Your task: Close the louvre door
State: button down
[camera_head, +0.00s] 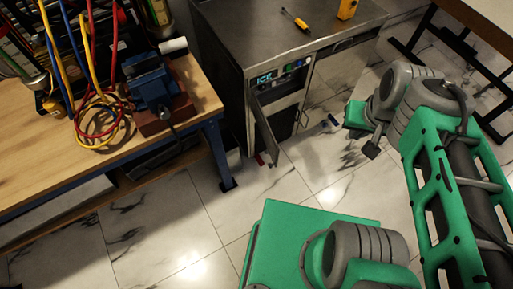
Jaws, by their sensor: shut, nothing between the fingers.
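The louvre door (264,133) is a narrow grey panel low on the front of the steel ICE machine (284,76). It stands open, swung out from the left side of the front opening, and its slats are too small to make out. My gripper (332,123) is shut and empty, to the right of the door and apart from it. My green and grey arm reaches in from the right. The gripper's fingers are small and partly hidden by the wrist.
A wooden workbench (185,75) with a blue vise (155,88) and coloured hoses stands at left. A screwdriver (295,19) and a yellow tool (347,9) lie on the steel top. A table with dark legs stands at upper right. Tiled floor (160,220) in front is clear.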

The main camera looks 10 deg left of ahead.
aim_at(271, 146)
jog(key=u, duration=0.95)
jog(key=i, duration=0.5)
jog(key=u, duration=0.3)
jog(key=k, duration=1.1)
jog(key=u, duration=1.4)
jog(key=i, duration=1.05)
jog(key=z, duration=0.8)
